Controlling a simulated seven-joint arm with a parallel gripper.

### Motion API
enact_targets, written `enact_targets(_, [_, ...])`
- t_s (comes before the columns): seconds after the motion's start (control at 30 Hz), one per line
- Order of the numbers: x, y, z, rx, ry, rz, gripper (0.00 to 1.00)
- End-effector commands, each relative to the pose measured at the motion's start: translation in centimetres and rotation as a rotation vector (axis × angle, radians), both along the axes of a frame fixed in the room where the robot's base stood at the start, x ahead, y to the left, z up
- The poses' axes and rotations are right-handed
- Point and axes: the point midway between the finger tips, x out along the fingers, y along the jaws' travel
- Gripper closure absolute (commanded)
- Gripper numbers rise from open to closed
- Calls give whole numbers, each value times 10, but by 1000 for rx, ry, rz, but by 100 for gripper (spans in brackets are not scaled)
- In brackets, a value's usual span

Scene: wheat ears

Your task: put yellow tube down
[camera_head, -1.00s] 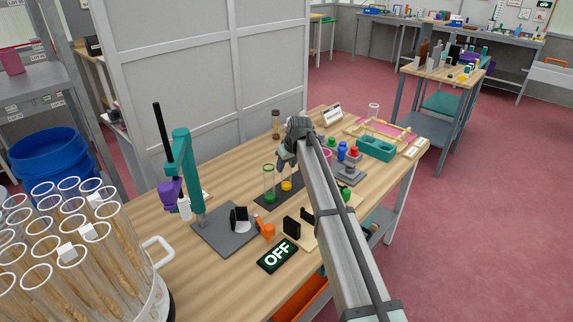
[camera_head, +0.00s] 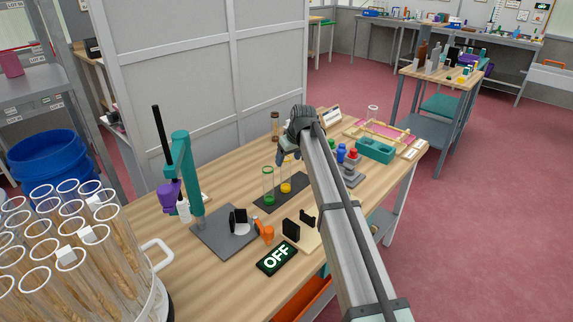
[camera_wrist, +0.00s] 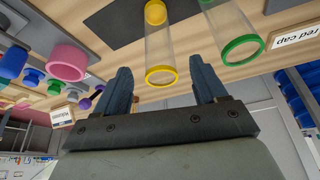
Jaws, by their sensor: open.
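The yellow tube (camera_head: 286,187) is a clear tube with a yellow ring and yellow bottom. It stands upright on a dark mat (camera_head: 265,206), beside the green tube (camera_head: 268,183). My gripper (camera_head: 288,157) is open just above and behind the yellow tube's top, partly covering it in the head view. In the wrist view the yellow tube (camera_wrist: 159,48) shows between and beyond my spread fingers (camera_wrist: 162,72), with no finger seen touching it. The green tube (camera_wrist: 232,35) is to its right there.
A teal stand (camera_head: 187,165) with a purple part is at left, near a large rack of glass tubes (camera_head: 70,230). Black and orange pieces and an OFF sign (camera_head: 277,258) lie in front.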

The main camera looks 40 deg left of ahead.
Motion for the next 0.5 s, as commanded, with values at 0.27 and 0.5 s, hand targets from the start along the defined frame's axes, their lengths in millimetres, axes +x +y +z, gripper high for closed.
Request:
enact_targets(0.27, [-5,-17,43,2,-1,0,29])
enact_targets(0.5, [-6,-23,59,1,0,0,29])
